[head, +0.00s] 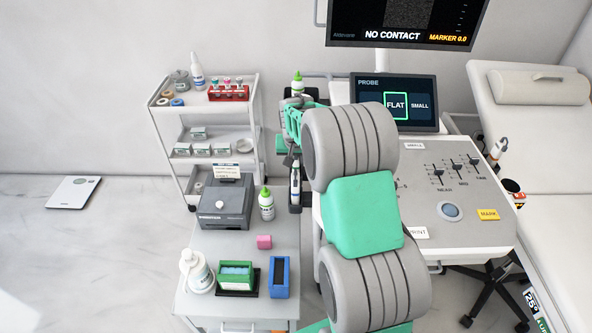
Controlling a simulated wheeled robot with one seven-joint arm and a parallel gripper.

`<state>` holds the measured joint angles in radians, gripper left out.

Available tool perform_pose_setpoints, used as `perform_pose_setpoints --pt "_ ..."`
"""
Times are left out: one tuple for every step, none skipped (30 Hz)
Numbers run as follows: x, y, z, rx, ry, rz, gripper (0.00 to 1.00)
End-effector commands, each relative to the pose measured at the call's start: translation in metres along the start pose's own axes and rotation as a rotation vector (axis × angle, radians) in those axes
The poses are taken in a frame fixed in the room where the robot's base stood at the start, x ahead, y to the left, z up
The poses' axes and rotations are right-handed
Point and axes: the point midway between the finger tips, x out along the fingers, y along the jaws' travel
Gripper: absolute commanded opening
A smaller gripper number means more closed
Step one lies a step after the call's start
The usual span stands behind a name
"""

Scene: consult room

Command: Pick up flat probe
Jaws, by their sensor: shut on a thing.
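My gripper (293,160) is at the left side of the ultrasound console, pointing down, partly hidden by my own arm. It is shut on a slim white probe with dark parts (295,186), which I take to be the flat probe. The probe hangs upright below the fingers, at a dark narrow holder (295,207) beside the console. I cannot tell whether the probe is still in the holder or clear of it. The fingertips are too small to see well. The probe screen (395,103) has FLAT outlined in green, beside SMALL.
A console panel (455,215) with sliders stands right of my arm; another probe (498,148) is at its right edge. A grey cart (225,308) holds a printer, bottles and boxes. A white shelf trolley (170,132) stands behind it. A couch (550,150) is at right.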

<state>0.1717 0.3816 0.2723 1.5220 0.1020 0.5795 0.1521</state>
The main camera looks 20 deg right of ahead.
Motion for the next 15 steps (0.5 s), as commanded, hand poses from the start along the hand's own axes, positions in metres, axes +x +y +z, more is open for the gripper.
perform_pose_setpoints --pt "-0.0001 0.0 0.0 0.0 0.0 0.0 0.13" --pt "0.0 0.0 0.0 0.0 0.0 0.0 0.1" --pt "-0.0001 0.0 0.0 0.0 0.0 0.0 0.07" --pt "-0.0001 0.0 0.0 0.0 0.0 0.0 0.04" --pt "-0.0001 0.0 0.0 0.0 0.0 0.0 0.02" --pt "-0.0001 0.0 0.0 0.0 0.0 0.0 0.0" --pt "-0.0001 0.0 0.0 0.0 0.0 0.0 0.0" --pt "-0.0001 0.0 0.0 0.0 0.0 0.0 0.0" --pt "-0.0001 0.0 0.0 0.0 0.0 0.0 0.0" --pt "-0.0007 -0.0001 -0.0007 0.0 0.002 0.0 0.0" --pt "-0.0007 -0.0001 -0.0007 0.0 0.002 0.0 0.0" --pt "-0.0007 -0.0001 -0.0007 0.0 0.002 0.0 0.0" --pt "-0.0008 -0.0001 -0.0008 0.0 0.002 0.0 0.0" --pt "-0.0008 -0.0001 -0.0007 0.0 0.002 0.0 0.0" --pt "-0.0011 -0.0001 -0.0009 0.0 0.002 0.0 0.0"
